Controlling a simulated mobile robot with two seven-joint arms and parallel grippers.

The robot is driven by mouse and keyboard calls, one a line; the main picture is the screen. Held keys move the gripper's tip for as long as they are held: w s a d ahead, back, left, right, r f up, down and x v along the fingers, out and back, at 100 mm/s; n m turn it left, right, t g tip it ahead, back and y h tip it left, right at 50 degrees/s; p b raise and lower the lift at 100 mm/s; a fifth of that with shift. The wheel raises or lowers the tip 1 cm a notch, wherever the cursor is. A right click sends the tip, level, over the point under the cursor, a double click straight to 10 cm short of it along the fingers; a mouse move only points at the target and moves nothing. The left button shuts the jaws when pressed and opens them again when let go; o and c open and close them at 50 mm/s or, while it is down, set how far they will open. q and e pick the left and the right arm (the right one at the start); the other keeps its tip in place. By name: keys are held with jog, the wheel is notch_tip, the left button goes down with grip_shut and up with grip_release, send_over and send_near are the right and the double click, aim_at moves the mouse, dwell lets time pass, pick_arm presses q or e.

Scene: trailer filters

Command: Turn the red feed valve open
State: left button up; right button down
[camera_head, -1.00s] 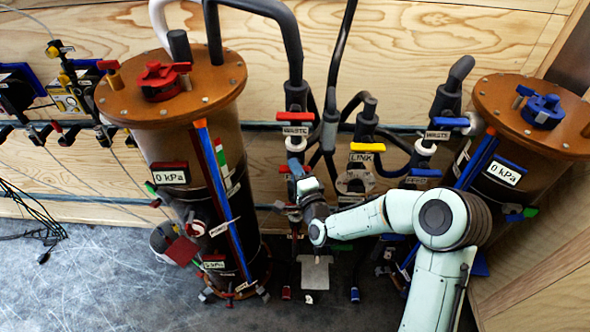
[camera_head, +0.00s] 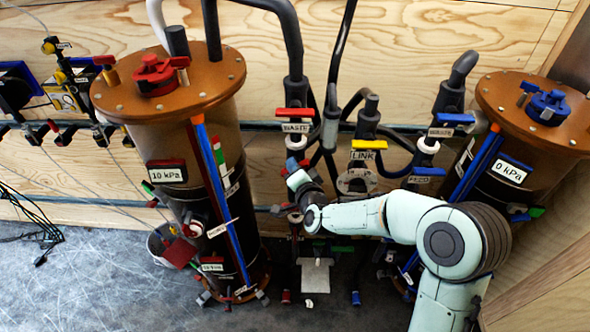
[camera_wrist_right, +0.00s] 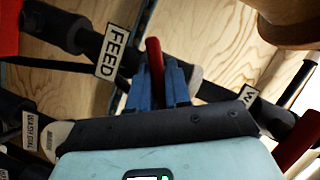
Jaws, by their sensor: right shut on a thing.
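The red feed valve handle (camera_wrist_right: 154,58) stands between the blue fingers of my right gripper (camera_wrist_right: 157,88) in the right wrist view, next to a FEED label (camera_wrist_right: 112,50). My right gripper is shut on this handle. In the head view my right gripper (camera_head: 291,170) is beside the left brown filter column (camera_head: 213,105), below the red WASTE valve (camera_head: 295,113). The feed handle is mostly hidden there by the gripper. The left column's gauge (camera_head: 167,175) reads 10 kPa. My left gripper is not in view.
The yellow LINK valve (camera_head: 369,144) and blue WASTE valve (camera_head: 455,118) stand between the columns among dark pipes. A plywood wall (camera_head: 410,45) is behind.

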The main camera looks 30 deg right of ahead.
jog(key=shift+a+r+n+g+p, duration=0.1)
jog(key=shift+r+n+g+p, duration=0.3)
jog(key=shift+n, duration=0.3)
jog(key=n+g+h+p, duration=0.1)
jog(key=n+p, duration=0.1)
jog(key=p, duration=0.1)
jog(key=n+g+h+p, duration=0.1)
jog(key=n+p, duration=0.1)
jog(key=p, duration=0.1)
jog(key=shift+w+f+n+h, duration=0.1)
jog(key=shift+w+n+h, duration=0.05)
jog(key=shift+n+h, duration=0.25)
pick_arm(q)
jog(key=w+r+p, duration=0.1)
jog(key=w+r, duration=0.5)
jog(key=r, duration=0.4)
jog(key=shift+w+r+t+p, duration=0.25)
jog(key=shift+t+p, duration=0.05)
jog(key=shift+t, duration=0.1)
pick_arm(e)
jog(key=shift+f+n+g+h, duration=0.2)
jog(key=shift+n+g+h, duration=0.3)
jog(key=shift+n, duration=0.4)
jog(key=c, duration=1.2)
grip_release()
jog(key=shift+o, duration=0.2)
